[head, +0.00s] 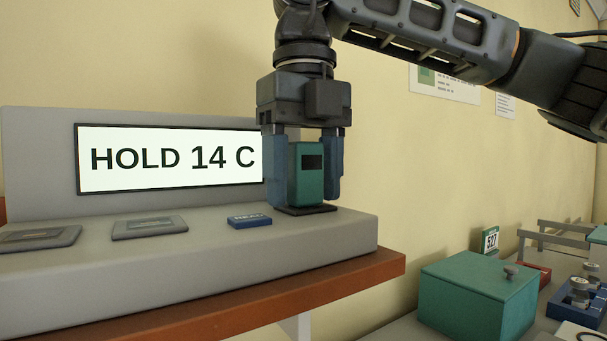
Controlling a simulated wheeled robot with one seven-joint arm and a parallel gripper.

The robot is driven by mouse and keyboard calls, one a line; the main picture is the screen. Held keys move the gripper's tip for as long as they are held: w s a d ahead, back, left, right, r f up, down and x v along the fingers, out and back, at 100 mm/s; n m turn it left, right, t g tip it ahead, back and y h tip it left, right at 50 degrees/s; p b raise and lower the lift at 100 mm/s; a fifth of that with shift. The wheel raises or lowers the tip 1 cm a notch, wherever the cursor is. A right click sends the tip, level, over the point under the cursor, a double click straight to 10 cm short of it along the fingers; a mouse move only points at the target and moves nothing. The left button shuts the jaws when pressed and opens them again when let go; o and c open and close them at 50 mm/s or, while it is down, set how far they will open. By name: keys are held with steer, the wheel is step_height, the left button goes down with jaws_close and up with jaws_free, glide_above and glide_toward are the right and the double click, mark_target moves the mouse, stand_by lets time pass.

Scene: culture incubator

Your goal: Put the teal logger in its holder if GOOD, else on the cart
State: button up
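The teal logger (308,184), a small upright box with a dark window, stands on a dark pad (325,209) at the right end of the grey reader console (180,262). My gripper (308,180) points down around it, one blue finger on each side. No gap shows between fingers and logger, so it looks shut on it. The lit display (168,159) behind reads "HOLD 14 C". A blue button (249,220) with lettering, apparently "READ", lies left of the logger. I cannot identify the holder or the cart with certainty.
Two flat grey plates (149,227) lie on the console's left part. A teal lidded box (478,297) stands lower right on a grey surface, near a "527" sign (490,241), a blue block with metal knobs (579,295) and a metal rail (555,235). The wall is behind.

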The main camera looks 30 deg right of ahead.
jaws_close()
stand_by(0.3)
steer(key=shift+r, duration=0.15)
steer(key=shift+r+p, duration=2)
steer(key=shift+r, duration=0.9)
